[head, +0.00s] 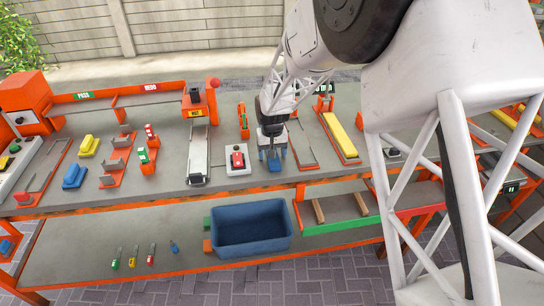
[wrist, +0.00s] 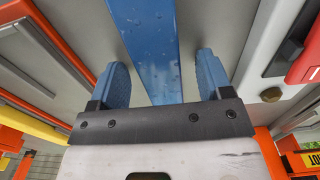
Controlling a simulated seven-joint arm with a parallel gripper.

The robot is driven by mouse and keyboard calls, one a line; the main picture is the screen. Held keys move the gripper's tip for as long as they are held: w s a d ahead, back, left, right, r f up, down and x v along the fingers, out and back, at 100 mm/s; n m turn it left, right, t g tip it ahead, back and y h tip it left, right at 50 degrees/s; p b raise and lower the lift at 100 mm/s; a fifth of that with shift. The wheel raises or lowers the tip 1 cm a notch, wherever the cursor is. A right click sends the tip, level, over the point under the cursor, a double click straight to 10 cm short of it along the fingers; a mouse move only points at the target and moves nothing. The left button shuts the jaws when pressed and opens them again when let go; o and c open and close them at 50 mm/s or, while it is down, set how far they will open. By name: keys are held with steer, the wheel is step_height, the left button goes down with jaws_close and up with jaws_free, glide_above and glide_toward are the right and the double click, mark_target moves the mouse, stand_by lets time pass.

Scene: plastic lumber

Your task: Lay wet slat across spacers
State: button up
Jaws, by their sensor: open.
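The wet slat (wrist: 150,40) is blue with water drops on it, and in the wrist view it runs between my gripper's fingers. In the head view only its blue near end (head: 275,166) shows on the upper bench, under my gripper. My gripper (head: 273,154) points down; it is open, its two blue fingers (wrist: 161,80) on either side of the slat with a gap at each side. Two wooden spacers, a left one (head: 318,211) and a right one (head: 361,203), lie apart in the green-fronted rack on the lower shelf.
A blue bin (head: 250,228) stands on the lower shelf left of the rack. A grey plate with a red button (head: 237,160) is just left of my gripper. A yellow slat (head: 341,134) lies in an orange holder to the right.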

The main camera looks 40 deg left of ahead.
stand_by(0.5)
steer(key=c, duration=1.1)
steer(key=shift+r, duration=5.05)
